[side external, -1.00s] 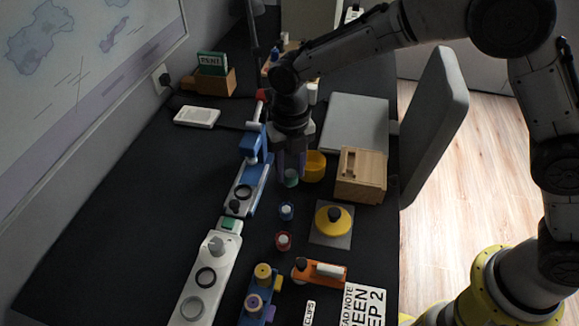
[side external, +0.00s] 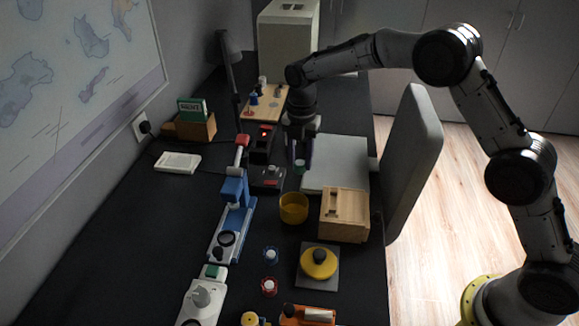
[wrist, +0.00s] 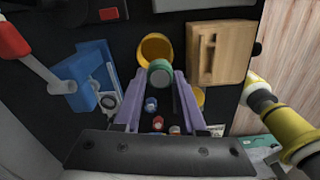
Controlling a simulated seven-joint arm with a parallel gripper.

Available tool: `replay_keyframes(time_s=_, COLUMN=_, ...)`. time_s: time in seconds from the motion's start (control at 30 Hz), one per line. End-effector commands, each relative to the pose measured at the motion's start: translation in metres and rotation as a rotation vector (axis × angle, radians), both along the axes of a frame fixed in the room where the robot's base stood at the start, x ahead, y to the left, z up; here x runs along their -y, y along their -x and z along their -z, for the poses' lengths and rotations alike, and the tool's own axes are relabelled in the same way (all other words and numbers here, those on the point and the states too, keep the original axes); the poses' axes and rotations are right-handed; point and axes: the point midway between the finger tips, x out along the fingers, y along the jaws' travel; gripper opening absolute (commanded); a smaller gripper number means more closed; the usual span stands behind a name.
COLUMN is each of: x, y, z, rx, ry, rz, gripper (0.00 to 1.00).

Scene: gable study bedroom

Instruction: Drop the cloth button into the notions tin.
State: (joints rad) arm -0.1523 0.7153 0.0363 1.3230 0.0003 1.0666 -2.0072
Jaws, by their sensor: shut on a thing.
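The cloth button, a small green round piece (side external: 299,167), is between the fingertips of my gripper (side external: 301,165). It also shows as a green disc in the wrist view (wrist: 159,75), pinched between two pale violet fingers. The notions tin appears to be the yellow open round container (side external: 293,208), standing on the dark desk. In the side view my gripper is raised, with the button above the tin in the picture. In the wrist view the button overlaps the near rim of the tin (wrist: 150,45); the tin looks empty where visible.
A wooden box (side external: 344,214) stands right of the tin. A yellow knobbed lid piece (side external: 318,263), a blue-ringed piece (side external: 271,254) and a red-ringed piece (side external: 269,286) lie nearer. A blue press (side external: 232,218) stands left, a grey laptop-like slab (side external: 335,163) behind right.

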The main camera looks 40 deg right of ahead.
Motion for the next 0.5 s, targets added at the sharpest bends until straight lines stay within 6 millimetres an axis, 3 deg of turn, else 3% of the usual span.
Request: replay_keyframes(time_s=0.5, x=0.000, y=0.001, z=0.050, rx=-0.003, ry=0.001, rz=-0.002, gripper=0.00)
